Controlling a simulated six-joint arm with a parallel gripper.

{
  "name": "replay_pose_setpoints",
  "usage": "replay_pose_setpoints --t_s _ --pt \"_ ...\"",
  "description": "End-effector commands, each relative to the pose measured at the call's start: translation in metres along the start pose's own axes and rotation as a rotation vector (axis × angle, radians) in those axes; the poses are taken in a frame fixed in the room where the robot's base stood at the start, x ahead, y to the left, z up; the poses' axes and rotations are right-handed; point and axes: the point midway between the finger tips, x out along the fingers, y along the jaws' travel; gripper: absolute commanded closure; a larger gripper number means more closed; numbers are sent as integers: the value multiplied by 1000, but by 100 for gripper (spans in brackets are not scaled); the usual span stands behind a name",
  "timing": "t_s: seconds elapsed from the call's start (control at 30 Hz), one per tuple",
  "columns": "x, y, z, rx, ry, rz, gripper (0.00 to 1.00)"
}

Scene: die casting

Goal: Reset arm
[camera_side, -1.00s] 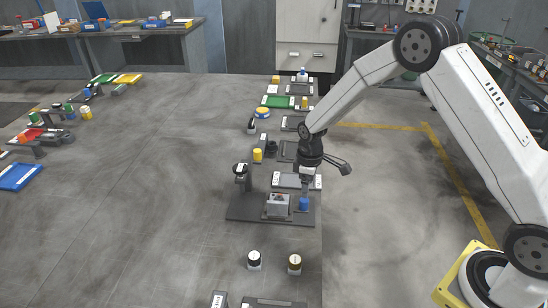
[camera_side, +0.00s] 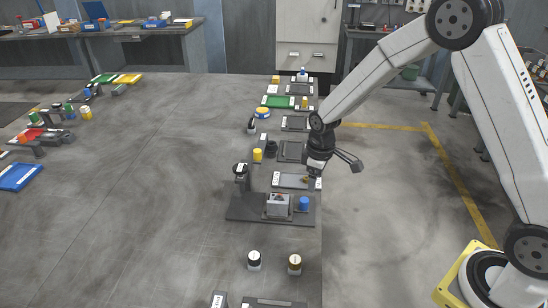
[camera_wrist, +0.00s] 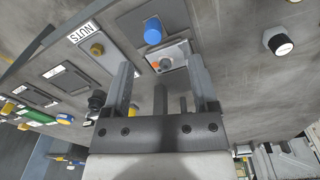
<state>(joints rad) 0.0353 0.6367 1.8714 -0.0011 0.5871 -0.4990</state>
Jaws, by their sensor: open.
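My gripper (camera_side: 318,172) hangs over the right edge of the work surface in the side view, above and to the right of a dark base plate (camera_side: 240,212). In the wrist view my gripper (camera_wrist: 162,80) has its two fingers apart with nothing between them. A blue cylinder (camera_side: 304,203) stands on the right part of the base plate, below the gripper and apart from it. The blue cylinder also shows in the wrist view (camera_wrist: 153,31), beyond the fingertips.
A column of grey trays (camera_side: 291,151), a green tray (camera_side: 278,101) and small yellow parts (camera_side: 257,155) runs up the surface's right side. Two capped cylinders (camera_side: 254,260) (camera_side: 295,264) stand nearer the camera. A blue tray (camera_side: 20,177) lies far left. The middle is clear.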

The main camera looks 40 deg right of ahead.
Motion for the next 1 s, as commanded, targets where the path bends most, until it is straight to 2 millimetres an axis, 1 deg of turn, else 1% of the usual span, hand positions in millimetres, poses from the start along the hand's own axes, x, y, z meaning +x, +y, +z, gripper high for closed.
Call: replay_pose_setpoints --t_s 0.03,0.2,0.37,0.5,0.7,0.8,0.9,1.0 --pt "-10 -5 6 24 11 6 24" --pt "-34 -22 31 122 48 21 24" --pt "-52 -39 57 214 83 31 24" --pt "-65 -54 82 293 115 38 24" --pt "-76 -73 115 396 156 41 24" --pt "-78 -80 126 431 171 42 24" --pt "-80 -84 133 453 179 41 24" --pt "-80 -86 136 464 183 41 24"
